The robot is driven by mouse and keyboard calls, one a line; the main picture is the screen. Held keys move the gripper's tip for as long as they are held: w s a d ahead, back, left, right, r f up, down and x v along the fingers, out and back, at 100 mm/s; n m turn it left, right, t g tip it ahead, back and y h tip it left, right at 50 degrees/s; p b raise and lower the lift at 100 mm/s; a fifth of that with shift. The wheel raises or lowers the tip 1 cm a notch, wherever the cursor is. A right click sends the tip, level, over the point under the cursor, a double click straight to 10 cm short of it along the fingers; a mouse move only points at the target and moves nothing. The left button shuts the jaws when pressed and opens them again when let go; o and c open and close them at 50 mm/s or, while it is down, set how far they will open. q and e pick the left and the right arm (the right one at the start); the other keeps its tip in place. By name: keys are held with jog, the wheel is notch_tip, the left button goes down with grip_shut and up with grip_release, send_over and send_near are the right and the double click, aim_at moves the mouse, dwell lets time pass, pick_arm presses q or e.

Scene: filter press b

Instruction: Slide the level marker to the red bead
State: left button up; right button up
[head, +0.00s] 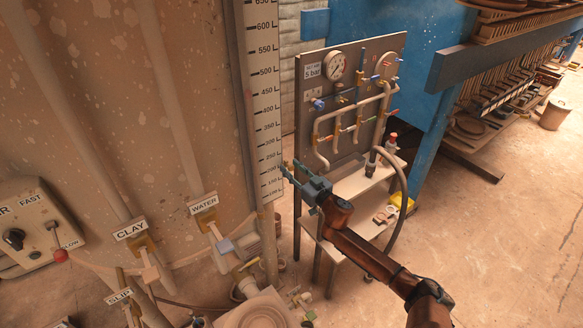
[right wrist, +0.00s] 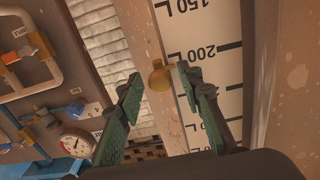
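The level marker is a small brass-coloured piece (right wrist: 159,77) at the edge of the white level scale (right wrist: 205,60), near the 200 L line in the right wrist view. My right gripper (right wrist: 158,74) is open, with one green finger on each side of the marker; I see gaps and cannot tell if either finger touches. In the head view my right gripper (head: 284,168) is at the right edge of the scale (head: 263,110), low on it, and hides the marker. I cannot make out the red bead clearly. My left gripper is not in view.
A grey gauge panel (head: 350,120) with pipes and valves stands just right of the scale, above a pale shelf (head: 355,190). A large spotted tank (head: 120,100) fills the left. Valve handles labelled CLAY (head: 131,229) and WATER (head: 203,204) are low left. Open floor lies at right.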

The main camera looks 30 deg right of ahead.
jog(key=shift+w, duration=0.3)
jog(key=shift+c, duration=0.7)
grip_shut()
